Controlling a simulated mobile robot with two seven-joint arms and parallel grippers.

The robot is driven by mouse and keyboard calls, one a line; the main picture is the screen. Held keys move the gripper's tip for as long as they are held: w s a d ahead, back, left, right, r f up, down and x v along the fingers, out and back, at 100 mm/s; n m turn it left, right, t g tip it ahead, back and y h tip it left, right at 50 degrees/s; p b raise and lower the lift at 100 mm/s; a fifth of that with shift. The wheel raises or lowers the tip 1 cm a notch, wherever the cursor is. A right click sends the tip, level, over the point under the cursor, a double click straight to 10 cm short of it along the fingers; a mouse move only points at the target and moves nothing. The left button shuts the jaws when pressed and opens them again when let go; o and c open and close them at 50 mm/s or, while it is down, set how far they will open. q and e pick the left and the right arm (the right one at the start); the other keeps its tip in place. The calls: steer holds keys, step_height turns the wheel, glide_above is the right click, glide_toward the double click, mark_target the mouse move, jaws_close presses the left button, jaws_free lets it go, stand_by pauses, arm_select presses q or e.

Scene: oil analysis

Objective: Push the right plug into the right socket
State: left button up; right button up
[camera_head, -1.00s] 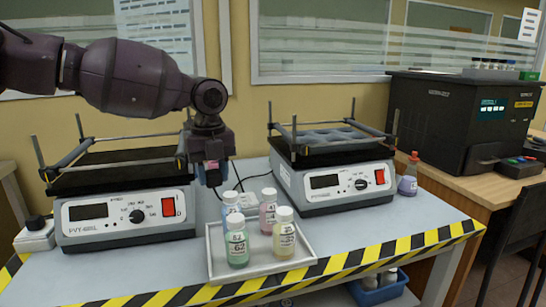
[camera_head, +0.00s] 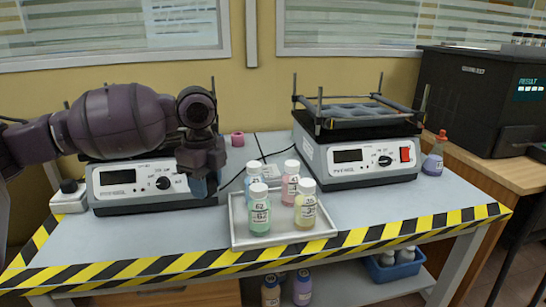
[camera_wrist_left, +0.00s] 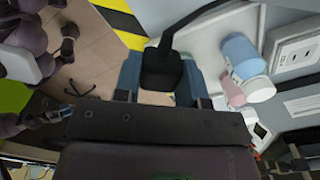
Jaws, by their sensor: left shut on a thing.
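My left gripper (camera_head: 201,188) hangs in front of the right end of the left shaker, above the table and left of the bottle tray. In the left wrist view its fingers (camera_wrist_left: 160,85) are shut on a black plug (camera_wrist_left: 163,68), with a dark cord running up from it. A white socket box (camera_head: 69,199) with a black plug (camera_head: 69,186) on top stands left of the left shaker. My right gripper is not in view.
The left shaker (camera_head: 112,194) and right shaker (camera_head: 345,170) stand on the table. A tray (camera_head: 240,240) with several bottles lies between them at the front. A pink object (camera_head: 238,139) and a dark cable (camera_head: 233,180) are behind. A spray bottle (camera_head: 433,160) stands at right.

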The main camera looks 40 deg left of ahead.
arm_select(q)
steer(key=shift+s+d+f+n, duration=0.25)
steer(key=shift+s+f+n, duration=0.45)
steer(key=shift+s+n, duration=0.15)
steer(key=shift+d+f, duration=0.1)
steer(key=shift+s+d+f+n, duration=0.25)
steer(key=shift+f, duration=0.05)
steer(key=shift+s+d+f, duration=0.1)
